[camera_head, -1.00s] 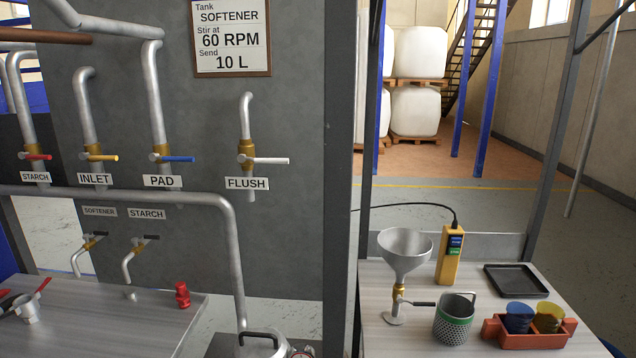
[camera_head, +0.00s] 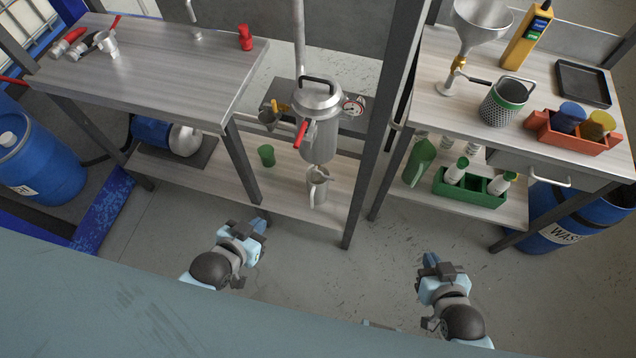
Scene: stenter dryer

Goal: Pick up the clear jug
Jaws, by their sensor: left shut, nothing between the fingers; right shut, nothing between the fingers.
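A small pale grey jug (camera_head: 317,187) with a handle stands on the low shelf, below the metal pot with the red lever. It looks like the clear jug, though at this size I cannot tell how see-through it is. My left gripper (camera_head: 260,225) is shut and empty, over the floor in front of the low shelf, to the left of the jug and apart from it. My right gripper (camera_head: 430,259) is shut and empty, over the floor to the right, farther from the jug.
The metal pot (camera_head: 319,122) hangs over the jug. A green cup (camera_head: 266,155) stands left of it on the shelf. A dark post (camera_head: 379,135) rises on the right. A green crate (camera_head: 470,192) with bottles sits on the right lower shelf. Floor in front is clear.

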